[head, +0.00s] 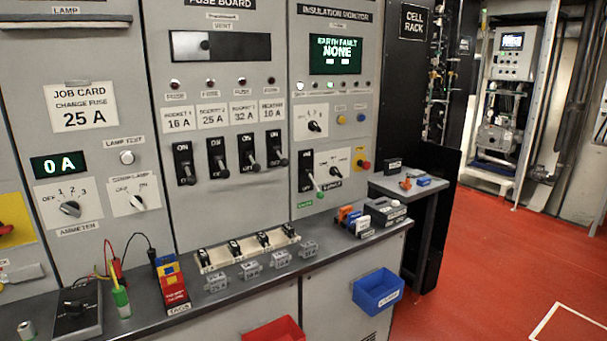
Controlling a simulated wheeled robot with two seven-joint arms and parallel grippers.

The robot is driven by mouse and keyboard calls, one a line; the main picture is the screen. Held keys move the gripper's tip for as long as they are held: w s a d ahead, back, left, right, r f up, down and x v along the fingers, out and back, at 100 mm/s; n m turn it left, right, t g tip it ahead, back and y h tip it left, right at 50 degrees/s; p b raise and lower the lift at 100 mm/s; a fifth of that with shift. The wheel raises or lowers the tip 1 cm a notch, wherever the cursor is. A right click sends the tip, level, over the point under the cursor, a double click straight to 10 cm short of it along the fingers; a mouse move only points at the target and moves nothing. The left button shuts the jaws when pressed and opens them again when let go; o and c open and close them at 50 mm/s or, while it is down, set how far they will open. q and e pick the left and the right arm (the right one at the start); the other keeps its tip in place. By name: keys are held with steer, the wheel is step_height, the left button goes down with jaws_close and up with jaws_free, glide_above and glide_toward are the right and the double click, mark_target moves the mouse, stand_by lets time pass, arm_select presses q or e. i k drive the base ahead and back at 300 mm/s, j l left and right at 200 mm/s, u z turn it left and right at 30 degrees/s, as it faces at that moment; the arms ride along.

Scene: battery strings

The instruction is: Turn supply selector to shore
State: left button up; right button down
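A small black rotary knob (335,172) sits on a white plate on the right-hand panel, under the insulation monitor. The label below it is small and appears to read "SUPPLY". Position marks around the knob are too small to read, so I cannot tell which one its pointer faces. A black breaker switch with a pale lever (312,177) is just left of it, and a red button on a yellow plate (364,164) is just right. Neither of my grippers is in the head view.
Another selector (314,126) sits higher on the same panel. The bench (230,290) below holds fuses, a tag box (172,287), and a meter (75,310). A blue bin (377,291) and red bin (272,331) hang in front. Red floor (470,270) is clear at right.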

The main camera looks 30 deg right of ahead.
mark_target(333, 169)
steer(key=l+z, duration=0.1)
steer(key=l, duration=0.6)
steer(key=i+l, duration=0.1)
steer(key=l, duration=0.6)
steer(key=i+l+z, duration=0.15)
steer(key=l, duration=0.55)
steer(key=k, duration=0.05)
